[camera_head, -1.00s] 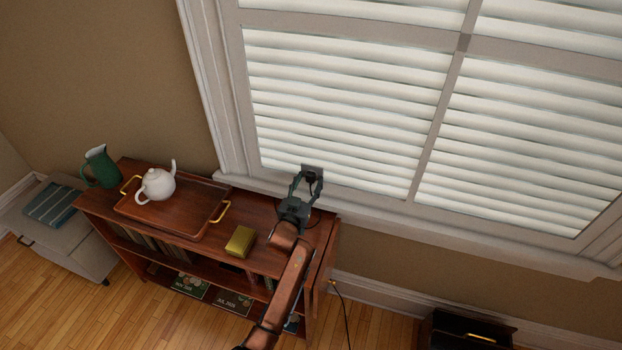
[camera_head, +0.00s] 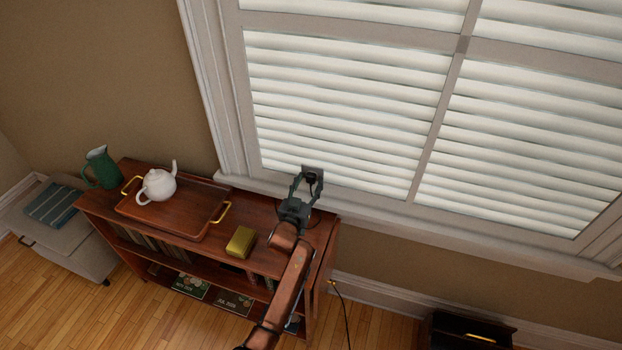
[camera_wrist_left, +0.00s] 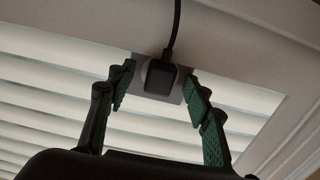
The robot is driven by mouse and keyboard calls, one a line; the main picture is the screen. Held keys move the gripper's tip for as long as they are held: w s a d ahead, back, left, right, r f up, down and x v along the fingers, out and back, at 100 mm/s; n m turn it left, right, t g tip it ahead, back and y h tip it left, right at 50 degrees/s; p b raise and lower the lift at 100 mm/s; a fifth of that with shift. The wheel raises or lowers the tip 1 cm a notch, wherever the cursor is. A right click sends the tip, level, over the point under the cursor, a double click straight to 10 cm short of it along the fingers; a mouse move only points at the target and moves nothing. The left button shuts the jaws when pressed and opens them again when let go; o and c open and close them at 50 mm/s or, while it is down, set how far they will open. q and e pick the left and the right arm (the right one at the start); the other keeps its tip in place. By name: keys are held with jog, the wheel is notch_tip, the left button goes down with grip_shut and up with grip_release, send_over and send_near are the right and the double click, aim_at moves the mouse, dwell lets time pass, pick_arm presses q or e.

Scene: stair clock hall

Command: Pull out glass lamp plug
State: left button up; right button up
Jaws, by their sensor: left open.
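The black plug (camera_wrist_left: 160,76) sits in a grey socket plate (camera_wrist_left: 140,60) at the window's lower frame, and a dark cord rises from it in the left wrist view. In the head view the plug (camera_head: 311,179) shows small and dark at the plate. My left gripper (camera_head: 305,180) is open, with its fingers on both sides of the plug. In the left wrist view the fingertips of my left gripper (camera_wrist_left: 160,82) stand apart from the plug, with gaps on both sides. I see no glass lamp. My right gripper is not in view.
Below the window stands a wooden shelf (camera_head: 265,213) with a tray (camera_head: 185,232), a white teapot (camera_head: 157,185), a green jug (camera_head: 101,167) and a yellow box (camera_head: 240,241). A black cord (camera_head: 345,315) hangs at its right. A dark box (camera_head: 465,332) stands at the lower right.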

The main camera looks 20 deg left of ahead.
aim_at(310, 180)
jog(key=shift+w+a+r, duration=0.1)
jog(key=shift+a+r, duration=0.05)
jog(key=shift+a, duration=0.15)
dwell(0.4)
pick_arm(q)
jog(key=shift+c, duration=0.5)
grip_shut()
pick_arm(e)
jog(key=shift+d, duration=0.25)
pick_arm(q)
jog(key=shift+s+p, duration=0.1)
jog(key=shift+p, duration=0.2)
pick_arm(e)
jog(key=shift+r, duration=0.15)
